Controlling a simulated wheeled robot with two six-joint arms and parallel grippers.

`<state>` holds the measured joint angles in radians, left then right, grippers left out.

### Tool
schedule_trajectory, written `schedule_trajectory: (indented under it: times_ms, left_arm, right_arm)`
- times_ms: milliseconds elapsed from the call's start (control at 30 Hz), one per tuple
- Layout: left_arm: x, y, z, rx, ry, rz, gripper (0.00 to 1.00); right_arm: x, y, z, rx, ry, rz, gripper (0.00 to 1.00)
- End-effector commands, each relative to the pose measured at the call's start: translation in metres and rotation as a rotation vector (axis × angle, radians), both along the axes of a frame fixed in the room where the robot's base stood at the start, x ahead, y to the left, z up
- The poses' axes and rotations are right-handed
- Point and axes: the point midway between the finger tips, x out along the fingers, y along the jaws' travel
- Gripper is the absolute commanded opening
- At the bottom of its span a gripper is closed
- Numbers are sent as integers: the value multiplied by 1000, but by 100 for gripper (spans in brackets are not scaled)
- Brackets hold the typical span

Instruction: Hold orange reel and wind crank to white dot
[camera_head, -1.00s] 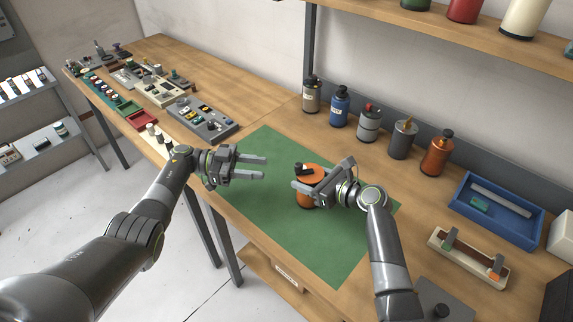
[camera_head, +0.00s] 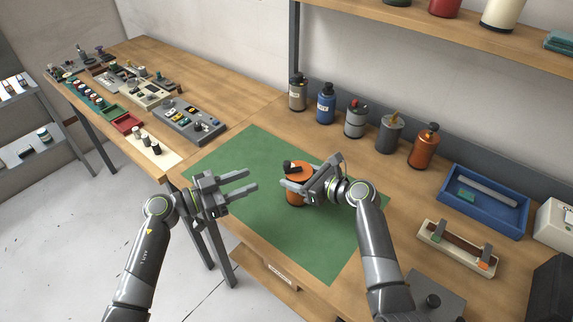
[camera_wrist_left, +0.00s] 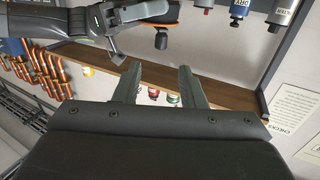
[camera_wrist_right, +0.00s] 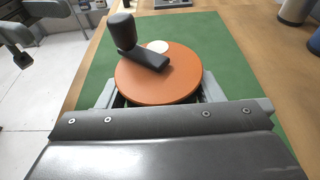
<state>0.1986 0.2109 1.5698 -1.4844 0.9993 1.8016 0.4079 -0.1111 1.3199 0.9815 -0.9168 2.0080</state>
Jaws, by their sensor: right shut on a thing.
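The orange reel (camera_head: 295,196) stands upright on the green mat (camera_head: 255,150). My right gripper (camera_head: 291,186) is shut around its body from the right side. In the right wrist view the reel's round orange top (camera_wrist_right: 180,80) carries a black crank (camera_wrist_right: 127,45) with an upright knob. A white dot (camera_wrist_right: 157,46) lies on the top near the far rim, right beside the crank arm. My left gripper (camera_head: 254,189) is open and empty, to the left of the reel and apart from it. In the left wrist view its two fingers (camera_wrist_left: 157,85) are spread with nothing between them.
A blue tray (camera_head: 483,225) and a cream holder (camera_head: 430,240) stand at right. A grey panel (camera_head: 190,120) lies at left. The mat around the held reel is clear.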

Motion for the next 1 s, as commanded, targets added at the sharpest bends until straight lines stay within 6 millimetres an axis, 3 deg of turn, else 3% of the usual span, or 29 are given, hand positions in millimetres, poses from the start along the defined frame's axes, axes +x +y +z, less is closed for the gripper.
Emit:
schedule_trajectory:
  times_ms: [33, 167, 700, 1000]
  left_arm:
    - [-1, -1, 1, -3, -2, 5, 37]
    - [5, -10, 2, -6, -4, 8, 37]
    - [54, -92, 1, -5, -2, 7, 37]
    - [60, -103, 1, -3, -3, 7, 37]
  right_arm:
    - [-3, -2, -9, -12, 14, 1, 25]
    - [-3, -2, -9, -12, 14, 1, 25]
    - [-3, -2, -9, -12, 14, 1, 25]
    - [-3, -2, -9, -12, 14, 1, 25]
